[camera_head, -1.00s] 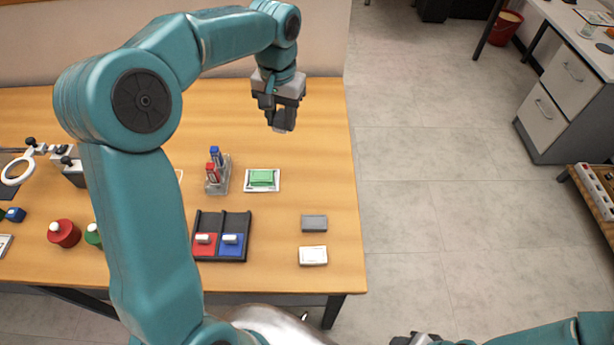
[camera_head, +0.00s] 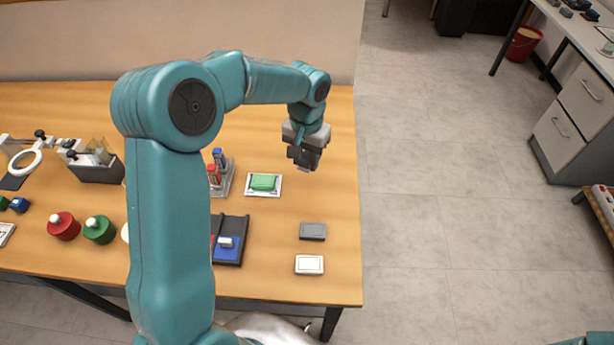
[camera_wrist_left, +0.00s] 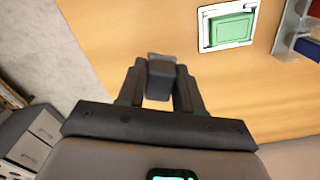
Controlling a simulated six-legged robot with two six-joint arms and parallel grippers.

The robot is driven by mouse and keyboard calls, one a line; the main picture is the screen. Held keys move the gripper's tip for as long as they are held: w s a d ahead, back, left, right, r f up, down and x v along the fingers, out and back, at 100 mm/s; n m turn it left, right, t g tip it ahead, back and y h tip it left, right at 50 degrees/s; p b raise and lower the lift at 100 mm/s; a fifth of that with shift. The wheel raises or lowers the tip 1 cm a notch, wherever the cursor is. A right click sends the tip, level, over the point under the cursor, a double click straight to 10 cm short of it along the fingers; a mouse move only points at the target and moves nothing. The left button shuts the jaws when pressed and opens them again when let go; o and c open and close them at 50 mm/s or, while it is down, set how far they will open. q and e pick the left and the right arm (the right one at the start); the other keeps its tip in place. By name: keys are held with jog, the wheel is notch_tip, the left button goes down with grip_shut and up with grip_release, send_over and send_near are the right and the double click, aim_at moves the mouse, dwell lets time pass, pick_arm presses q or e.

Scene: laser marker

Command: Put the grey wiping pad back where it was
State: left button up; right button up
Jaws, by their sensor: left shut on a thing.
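My left gripper (camera_head: 304,163) is above the right part of the wooden table, to the right of and slightly beyond the green pad. In the left wrist view, its fingers (camera_wrist_left: 160,82) are shut on a small dark grey block (camera_wrist_left: 160,70), which looks like the grey wiping pad. The fingers hide part of it. In the head view the held block is hard to tell from the gripper. A grey flat rectangular piece (camera_head: 313,231) lies on the table near its right edge. My right gripper is out of view.
A green pad (camera_head: 264,182) sits on a white tray, also in the wrist view (camera_wrist_left: 230,28). A white box (camera_head: 309,264) lies nearer than the grey piece. Bare table surrounds the grey piece.

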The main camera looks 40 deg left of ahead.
aim_at(307, 168)
pick_arm(q)
notch_tip(307, 168, down, 4)
jog(key=shift+w+d+r, duration=0.1)
jog(key=shift+r, duration=0.05)
notch_tip(307, 168, down, 4)
jog(key=shift+r+p, duration=0.15)
jog(key=shift+p, duration=0.2)
jog(key=shift+f, duration=0.25)
jog(key=shift+f, duration=0.15)
jog(key=o, duration=1.1)
